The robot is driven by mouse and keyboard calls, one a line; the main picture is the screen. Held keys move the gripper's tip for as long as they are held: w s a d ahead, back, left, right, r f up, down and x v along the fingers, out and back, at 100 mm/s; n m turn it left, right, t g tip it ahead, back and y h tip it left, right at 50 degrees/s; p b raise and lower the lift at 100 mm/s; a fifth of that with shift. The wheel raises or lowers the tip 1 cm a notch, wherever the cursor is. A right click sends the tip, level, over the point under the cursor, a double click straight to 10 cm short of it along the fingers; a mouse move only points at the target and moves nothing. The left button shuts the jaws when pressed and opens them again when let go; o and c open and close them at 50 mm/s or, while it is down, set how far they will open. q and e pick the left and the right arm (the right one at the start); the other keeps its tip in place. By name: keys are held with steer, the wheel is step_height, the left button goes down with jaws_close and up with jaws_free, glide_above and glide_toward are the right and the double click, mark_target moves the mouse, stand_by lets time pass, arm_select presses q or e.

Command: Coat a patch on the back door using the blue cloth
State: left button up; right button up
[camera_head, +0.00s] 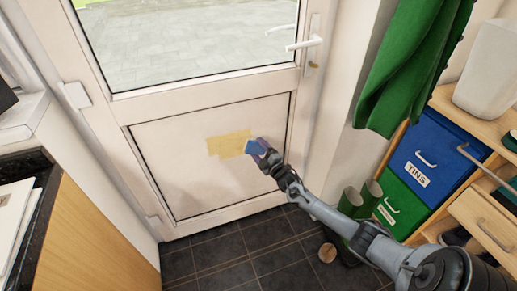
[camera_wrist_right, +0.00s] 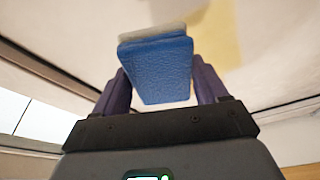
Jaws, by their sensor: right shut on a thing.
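The white back door (camera_head: 165,135) stands ahead, with a glass pane above and a flat lower panel. A yellowish patch (camera_head: 228,144) shows on the lower panel, and it also shows in the right wrist view (camera_wrist_right: 215,35). My right gripper (camera_head: 263,151) is at the patch's right edge, shut on the blue cloth (camera_head: 254,147). In the right wrist view the cloth (camera_wrist_right: 158,70) looks like a thick blue block with a pale far edge, held between both fingers. I cannot tell whether it touches the door. My left gripper is not in view.
A green garment (camera_head: 412,65) hangs at the right. A shelf unit with blue (camera_head: 438,155) and green (camera_head: 400,205) bins stands below it. Green boots (camera_head: 360,199) stand near my right arm. A counter (camera_head: 85,240) is at the left. The dark tiled floor (camera_head: 220,262) is open before the door.

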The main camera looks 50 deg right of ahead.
mark_target(257, 149)
steer(key=s+p, duration=0.1)
steer(key=s+a+p, duration=0.1)
steer(key=shift+a+r+p, duration=0.15)
steer(key=shift+a+p, duration=0.05)
steer(key=shift+p, duration=0.1)
steer(key=shift+s+a, duration=0.15)
steer(key=shift+s, duration=0.15)
stand_by(0.4)
